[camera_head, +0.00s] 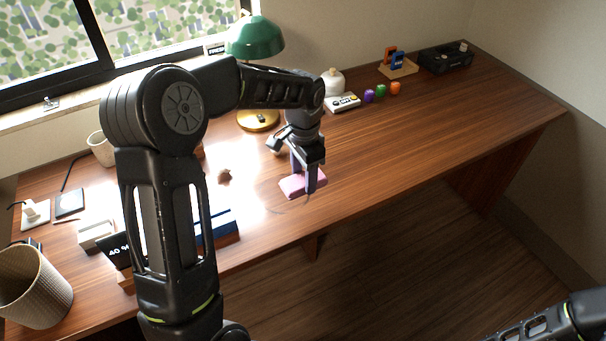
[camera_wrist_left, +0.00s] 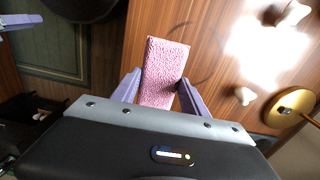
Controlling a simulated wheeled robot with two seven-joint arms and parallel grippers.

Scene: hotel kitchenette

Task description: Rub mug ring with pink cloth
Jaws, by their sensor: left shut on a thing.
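The pink cloth (camera_head: 293,187) lies flat against the wooden desk, near its front edge. My left gripper (camera_head: 308,178) points down and is shut on it. In the left wrist view the cloth (camera_wrist_left: 165,58) is a textured pink block between the two purple fingers, with much of it reaching out past them. Faint dark arcs of the mug ring (camera_wrist_left: 205,76) show on the desk right beside the cloth, and part of the ring seems covered by it. In the head view a faint arc (camera_head: 279,211) shows just in front of the cloth. My right gripper is out of view.
A green lamp (camera_head: 254,38) with a brass base stands behind my left arm. A blue item (camera_head: 222,232) stands near the front edge. The desk right of the cloth is clear.

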